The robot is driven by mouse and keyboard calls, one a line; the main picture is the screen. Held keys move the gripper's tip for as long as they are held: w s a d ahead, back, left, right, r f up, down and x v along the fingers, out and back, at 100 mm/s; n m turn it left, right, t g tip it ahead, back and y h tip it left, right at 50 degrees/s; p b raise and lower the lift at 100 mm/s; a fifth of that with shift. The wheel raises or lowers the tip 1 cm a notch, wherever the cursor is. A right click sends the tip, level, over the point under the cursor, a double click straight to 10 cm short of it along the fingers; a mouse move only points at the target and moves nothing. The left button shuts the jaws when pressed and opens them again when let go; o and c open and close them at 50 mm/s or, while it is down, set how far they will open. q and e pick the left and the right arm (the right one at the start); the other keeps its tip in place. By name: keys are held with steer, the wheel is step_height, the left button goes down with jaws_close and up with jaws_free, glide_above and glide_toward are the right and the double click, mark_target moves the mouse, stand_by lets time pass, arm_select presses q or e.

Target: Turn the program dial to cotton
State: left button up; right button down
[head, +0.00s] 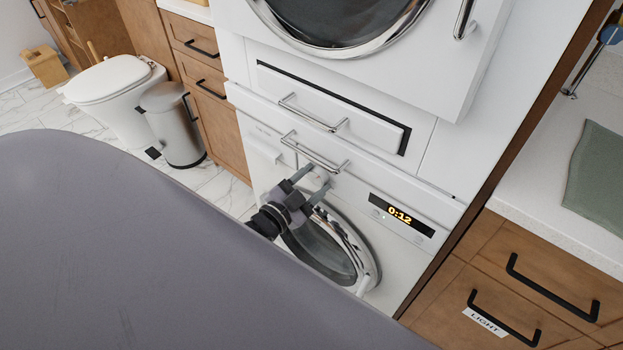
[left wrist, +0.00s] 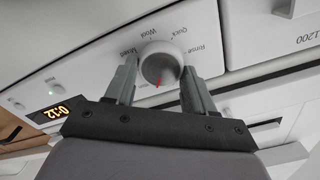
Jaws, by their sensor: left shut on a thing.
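The white round program dial (left wrist: 161,62) is on the washing machine's front panel. In the left wrist view, Mixed, Wool, Quick and Rinse show around its upper side. A red mark on the dial is at its lower edge in that view; the label there is hidden, and I cannot read Cotton. My left gripper (left wrist: 158,82) has one finger on each side of the dial and is shut on it. In the head view the left gripper (head: 314,180) covers much of the dial. My right gripper is not in view.
The lit display (head: 400,215) reads 0:12. The round washer door (head: 335,250) is below the gripper. A bar handle (head: 314,151) runs just above the dial, with a drawer handle (head: 313,112) higher up. Wooden drawers (head: 530,290) stand at the right.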

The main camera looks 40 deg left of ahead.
arm_select(q)
steer(key=shift+m, duration=1.1)
steer(key=o, duration=1)
steer(key=shift+s+a, duration=0.15)
steer(key=shift+s, duration=1.65)
steer(key=shift+s+a, duration=0.1)
steer(key=shift+s, duration=1.7)
